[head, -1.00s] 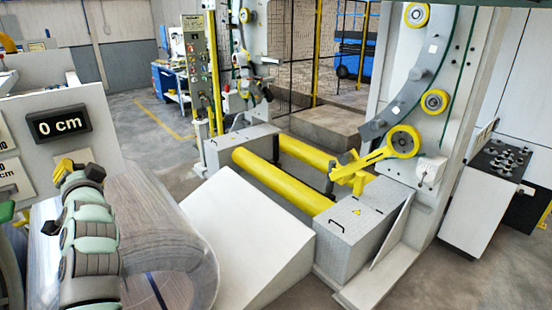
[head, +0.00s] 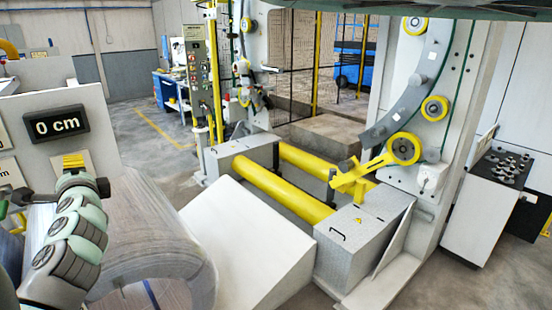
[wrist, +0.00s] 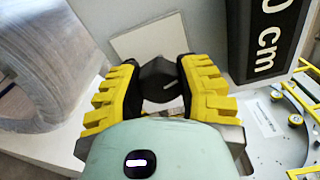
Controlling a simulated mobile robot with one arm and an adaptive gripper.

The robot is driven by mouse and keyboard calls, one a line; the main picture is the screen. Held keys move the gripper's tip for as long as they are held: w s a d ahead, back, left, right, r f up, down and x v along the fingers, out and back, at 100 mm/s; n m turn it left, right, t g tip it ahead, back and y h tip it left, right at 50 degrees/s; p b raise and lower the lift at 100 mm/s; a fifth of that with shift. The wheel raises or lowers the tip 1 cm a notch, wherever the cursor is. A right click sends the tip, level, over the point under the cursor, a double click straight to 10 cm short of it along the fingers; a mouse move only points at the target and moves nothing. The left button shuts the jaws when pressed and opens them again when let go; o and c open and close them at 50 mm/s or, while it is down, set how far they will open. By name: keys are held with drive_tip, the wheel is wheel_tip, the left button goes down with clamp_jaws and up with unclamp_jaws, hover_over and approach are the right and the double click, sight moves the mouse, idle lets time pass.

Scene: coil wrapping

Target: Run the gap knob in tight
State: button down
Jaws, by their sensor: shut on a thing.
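The gap knob (wrist: 160,80) is a dark faceted knob with a white mark on its face. In the wrist view it sits between the two yellow ribbed fingers of my gripper (wrist: 161,92), which are shut on it from both sides. In the head view my gripper (head: 73,162) is at the white panel (head: 98,105), below the black display (head: 57,123) that reads "0 cm". The knob is hidden there behind my gripper and arm. The display also shows at the upper right of the wrist view (wrist: 266,38).
A large wrapped coil (head: 150,235) lies close beside and below my arm. A white sloped ramp (head: 245,240) leads to yellow rollers (head: 265,192). A wrapping ring (head: 425,85) with yellow wheels stands at the right. Open floor lies behind, by the yellow line.

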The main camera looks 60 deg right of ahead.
drive_tip(key=shift+m, duration=1.3)
drive_tip(key=c, duration=0.5)
unclamp_jaws()
drive_tip(key=shift+v, duration=3.7)
drive_tip(key=shift+a, duration=0.1)
